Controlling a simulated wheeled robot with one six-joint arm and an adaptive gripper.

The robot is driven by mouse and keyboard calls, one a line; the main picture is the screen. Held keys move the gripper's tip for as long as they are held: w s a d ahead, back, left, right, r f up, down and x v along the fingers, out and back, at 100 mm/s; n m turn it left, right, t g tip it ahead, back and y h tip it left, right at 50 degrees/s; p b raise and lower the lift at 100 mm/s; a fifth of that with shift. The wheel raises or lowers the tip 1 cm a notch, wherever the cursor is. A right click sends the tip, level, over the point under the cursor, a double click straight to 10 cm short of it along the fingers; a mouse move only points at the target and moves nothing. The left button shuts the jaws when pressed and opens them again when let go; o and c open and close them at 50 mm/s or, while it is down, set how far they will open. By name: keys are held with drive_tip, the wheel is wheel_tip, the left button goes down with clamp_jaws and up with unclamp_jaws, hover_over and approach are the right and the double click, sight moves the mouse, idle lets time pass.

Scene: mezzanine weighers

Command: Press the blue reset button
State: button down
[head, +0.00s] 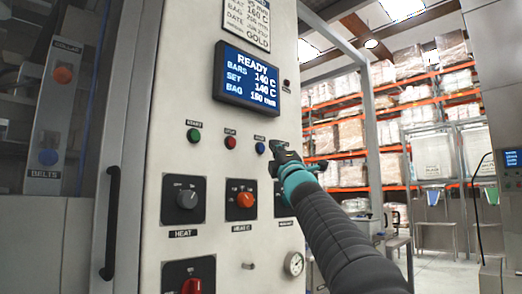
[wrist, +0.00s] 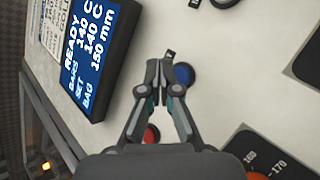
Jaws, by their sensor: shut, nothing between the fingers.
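The blue reset button (head: 260,148) sits on the pale control panel (head: 220,270), at the right of a row with a green button (head: 194,136) and a red button (head: 231,142). It also shows in the wrist view (wrist: 184,74), just right of my fingertips. My gripper (head: 276,148) is shut and empty, close in front of the panel, just right of the blue button in the head view. In the wrist view my gripper (wrist: 163,66) partly covers the blue button's edge. I cannot tell whether they touch. The red button shows between my finger links (wrist: 151,134).
A display (head: 247,77) reading READY stands out above the buttons. Rotary knobs (head: 187,198) and (head: 245,199) lie below them, with a gauge (head: 294,264) lower right. A door handle (head: 110,222) is at left. Another blue button (head: 48,157) is on the BELTS panel.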

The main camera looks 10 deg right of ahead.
drive_tip(key=s+d, duration=0.2)
drive_tip(key=s, duration=0.1)
drive_tip(key=shift+b, duration=0.35)
idle(0.7)
